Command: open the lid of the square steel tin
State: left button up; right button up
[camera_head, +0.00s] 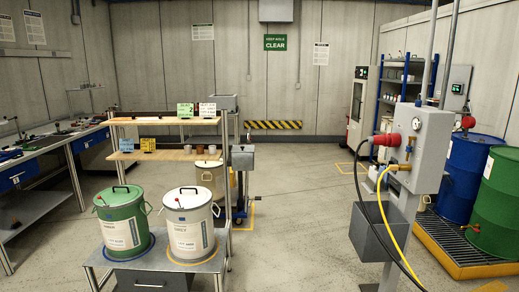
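No square steel tin can be made out for certain. A small grey metal box (243,158) with a darker top sits behind the right side of the shelf rack, in the middle of the view. Another grey box-like shape (224,102) is at the rack's upper right corner. Both are too small to tell whether either is the tin or has a lid. Neither of my grippers is in view.
A green drum (122,225) and a white drum (188,230), both lidded, stand on a low grey stand at front left. A grey post panel (417,140) with hoses is at right. Blue (467,180) and green (498,215) barrels stand behind it. The middle floor is clear.

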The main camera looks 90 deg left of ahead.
aim_at(235, 148)
jog(key=u, duration=2.95)
jog(key=i, duration=0.7)
jog(key=j+u, duration=0.05)
